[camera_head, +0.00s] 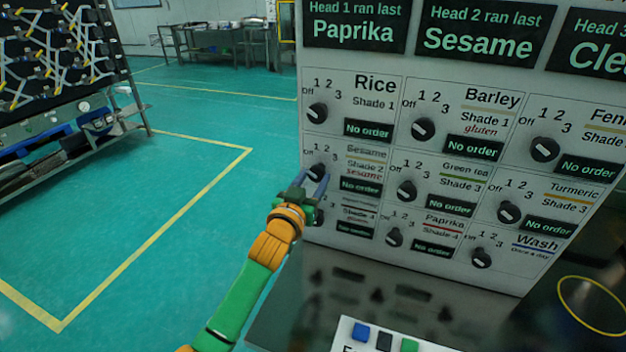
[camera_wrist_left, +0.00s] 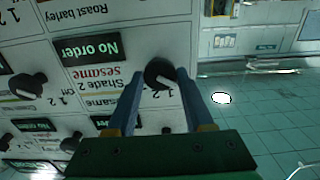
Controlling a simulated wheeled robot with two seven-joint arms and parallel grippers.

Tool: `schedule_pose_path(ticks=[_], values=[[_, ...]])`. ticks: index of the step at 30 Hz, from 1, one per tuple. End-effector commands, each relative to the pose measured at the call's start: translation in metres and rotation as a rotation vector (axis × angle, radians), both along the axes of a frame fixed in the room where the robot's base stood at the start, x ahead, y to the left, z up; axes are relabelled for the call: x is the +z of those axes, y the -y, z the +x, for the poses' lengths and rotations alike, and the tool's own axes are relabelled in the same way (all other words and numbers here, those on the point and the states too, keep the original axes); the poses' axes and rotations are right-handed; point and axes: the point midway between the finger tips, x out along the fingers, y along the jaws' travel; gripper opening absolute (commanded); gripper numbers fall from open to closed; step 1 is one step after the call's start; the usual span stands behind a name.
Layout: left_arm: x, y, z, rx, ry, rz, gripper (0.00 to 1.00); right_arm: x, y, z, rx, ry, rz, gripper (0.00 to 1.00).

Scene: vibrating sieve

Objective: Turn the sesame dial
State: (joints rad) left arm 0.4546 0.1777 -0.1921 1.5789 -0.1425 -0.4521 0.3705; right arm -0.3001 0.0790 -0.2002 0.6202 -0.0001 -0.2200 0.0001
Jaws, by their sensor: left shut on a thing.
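The sesame dial (camera_head: 316,172) is a round black knob in the left column of the white panel, just below the Rice dial (camera_head: 317,112). Its label reads Sesame, Shade 2, with a No order display (camera_head: 361,186) beside it. My left gripper (camera_head: 311,183) is at this dial with its blue fingers on either side of the knob, shut on it. In the left wrist view the picture is upside down; the dial (camera_wrist_left: 160,73) sits between the two fingertips (camera_wrist_left: 162,82). A white pointer mark shows on the knob. My right gripper is not in view.
Other dials, such as Barley (camera_head: 424,129) and Green tea (camera_head: 407,191), stand close to the right. The dial under sesame is partly hidden by my gripper. A dark glossy surface (camera_head: 385,300) lies below the panel. Green floor (camera_head: 200,210) is clear to the left.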

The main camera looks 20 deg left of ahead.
Motion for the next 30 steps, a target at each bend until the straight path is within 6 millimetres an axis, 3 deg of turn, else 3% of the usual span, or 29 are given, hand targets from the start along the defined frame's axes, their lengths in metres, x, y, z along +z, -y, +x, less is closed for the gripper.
schedule_pose_path(ticks=[11,30], values=[[0.001,0.000,0.000,0.000,0.002,0.111,0.00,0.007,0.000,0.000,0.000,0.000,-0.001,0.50],[0.001,0.000,0.000,0.001,0.021,0.696,0.00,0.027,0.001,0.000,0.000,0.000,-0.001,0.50]])
